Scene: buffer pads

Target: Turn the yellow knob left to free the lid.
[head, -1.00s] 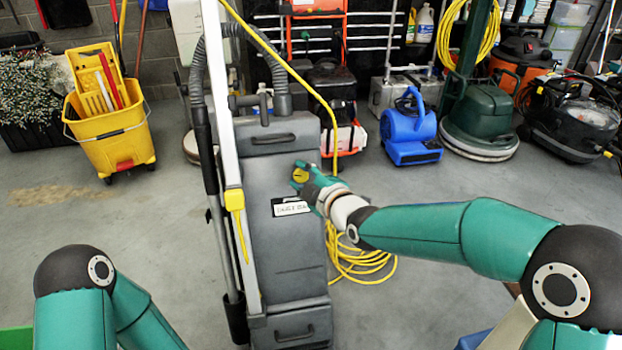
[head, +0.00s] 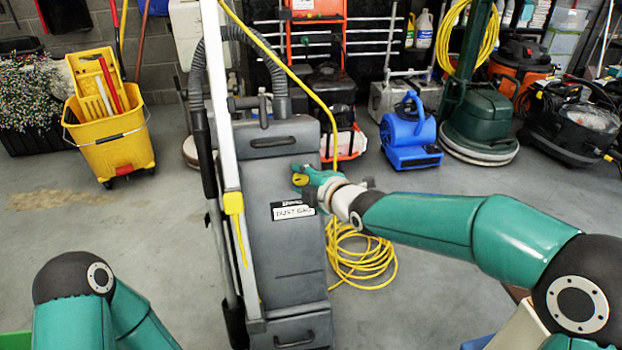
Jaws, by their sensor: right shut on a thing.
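The yellow knob (head: 299,180) sits on the upper right front of the grey machine, just above a white label. My right gripper (head: 303,178) is shut on the knob, its teal fingers around it, reaching in from the right. The fingers hide part of the knob. The grey lid panel (head: 285,240) below and around the knob looks closed, flush with the machine's body. My left arm shows at the lower left, but its gripper is not in view.
A hose and a pale pole (head: 222,110) run up the machine's left side. A yellow cable (head: 360,255) lies coiled on the floor to its right. A yellow mop bucket (head: 112,140) stands at left, a blue blower (head: 408,135) behind at right.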

